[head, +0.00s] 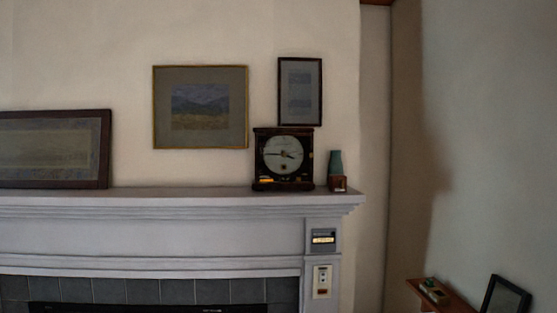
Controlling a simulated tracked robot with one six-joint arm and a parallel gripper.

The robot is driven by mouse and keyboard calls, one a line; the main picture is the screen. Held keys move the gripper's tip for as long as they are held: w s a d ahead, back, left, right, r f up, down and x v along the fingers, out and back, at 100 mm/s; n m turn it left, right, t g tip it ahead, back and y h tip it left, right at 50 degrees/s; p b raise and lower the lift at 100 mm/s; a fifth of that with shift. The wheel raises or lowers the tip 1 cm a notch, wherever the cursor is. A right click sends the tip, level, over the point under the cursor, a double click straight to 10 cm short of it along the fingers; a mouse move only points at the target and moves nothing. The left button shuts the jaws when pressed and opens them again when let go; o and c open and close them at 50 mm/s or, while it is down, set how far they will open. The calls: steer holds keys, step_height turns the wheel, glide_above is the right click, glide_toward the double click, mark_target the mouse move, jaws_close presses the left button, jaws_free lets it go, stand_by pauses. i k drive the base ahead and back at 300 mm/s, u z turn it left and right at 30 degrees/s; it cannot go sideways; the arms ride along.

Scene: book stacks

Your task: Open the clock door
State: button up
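A dark mantel clock (283,159) with a round pale face stands upright on the mantel in the head view, right of the middle. Its front looks flush with its case, but I cannot make out whether its door is shut or a little open. No handle can be told apart at this size. My gripper is not in view.
The clock stands on a white mantel shelf (180,198) above a tiled fireplace. A green vase (335,163) stands just right of it. Framed pictures hang behind, and one long frame (54,149) leans at left. A small shelf (440,297) is at lower right.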

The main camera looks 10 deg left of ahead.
mark_target(311, 155)
steer(key=u, duration=0.4)
steer(key=i, duration=0.55)
steer(key=u, duration=0.65)
steer(key=i, duration=0.6)
steer(key=u, duration=0.3)
